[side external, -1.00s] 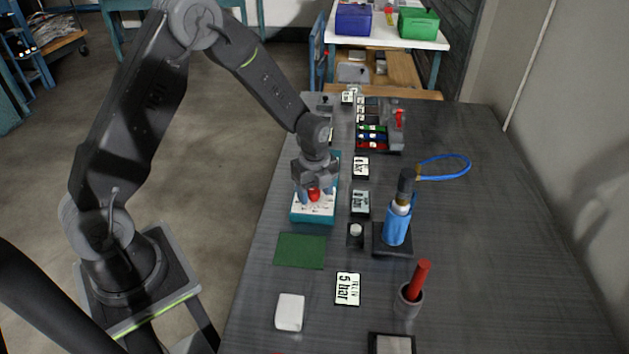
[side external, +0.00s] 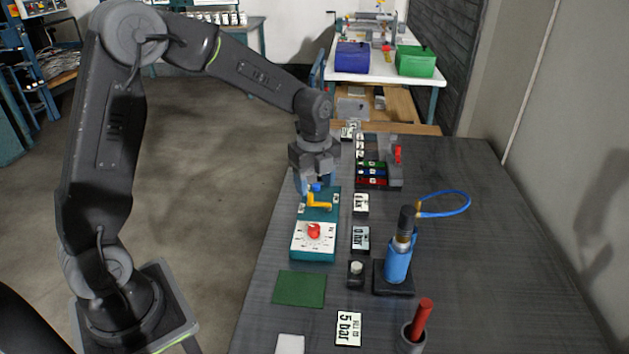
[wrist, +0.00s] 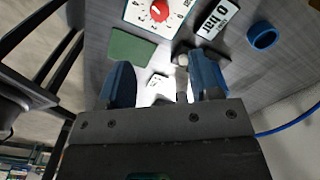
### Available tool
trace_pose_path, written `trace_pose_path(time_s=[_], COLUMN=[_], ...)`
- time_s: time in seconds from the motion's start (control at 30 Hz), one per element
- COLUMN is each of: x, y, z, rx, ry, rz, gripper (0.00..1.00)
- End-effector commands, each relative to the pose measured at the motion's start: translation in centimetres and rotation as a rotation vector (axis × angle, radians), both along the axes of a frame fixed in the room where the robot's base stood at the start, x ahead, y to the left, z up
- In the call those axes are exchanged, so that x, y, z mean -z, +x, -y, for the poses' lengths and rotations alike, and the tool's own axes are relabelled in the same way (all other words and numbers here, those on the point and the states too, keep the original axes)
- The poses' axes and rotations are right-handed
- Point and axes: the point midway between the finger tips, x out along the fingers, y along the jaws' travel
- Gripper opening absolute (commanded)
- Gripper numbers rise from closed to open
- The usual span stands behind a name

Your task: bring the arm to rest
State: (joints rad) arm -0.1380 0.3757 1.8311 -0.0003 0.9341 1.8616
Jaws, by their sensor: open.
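My gripper (side external: 317,186) hangs above the far part of a teal panel (side external: 314,252) in the side view, just over a yellow lever with a blue end (side external: 319,198). It looks empty. In the wrist view its two blue fingers (wrist: 165,88) stand well apart with nothing held between them. The red knob (side external: 314,231) on the white dial is uncovered, nearer the camera than the gripper. It also shows at the top of the wrist view (wrist: 159,10). Whether a finger touches the lever cannot be told.
A green mat (side external: 299,289) lies in front of the panel. A blue cylinder on a black base (side external: 397,262) with a blue hose stands to the right. A red rod in a grey cup (side external: 415,328), several label cards and a coloured block rack (side external: 372,173) are nearby. The table's right side is clear.

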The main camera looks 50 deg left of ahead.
Motion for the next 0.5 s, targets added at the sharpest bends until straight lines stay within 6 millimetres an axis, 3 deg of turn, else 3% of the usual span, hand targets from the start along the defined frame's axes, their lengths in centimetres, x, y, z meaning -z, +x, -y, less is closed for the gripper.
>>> trace_pose_path(time_s=[0.27,0.37,0.5], x=[-0.5,-2.2,-6.1], y=[-0.3,-1.3,-4.4], z=[0.1,0.7,1.8], rx=[-0.026,-0.12,-0.377], ry=[0.002,0.003,-0.011], rz=[0.009,0.041,0.12], gripper=[0.58,0.58,0.58])
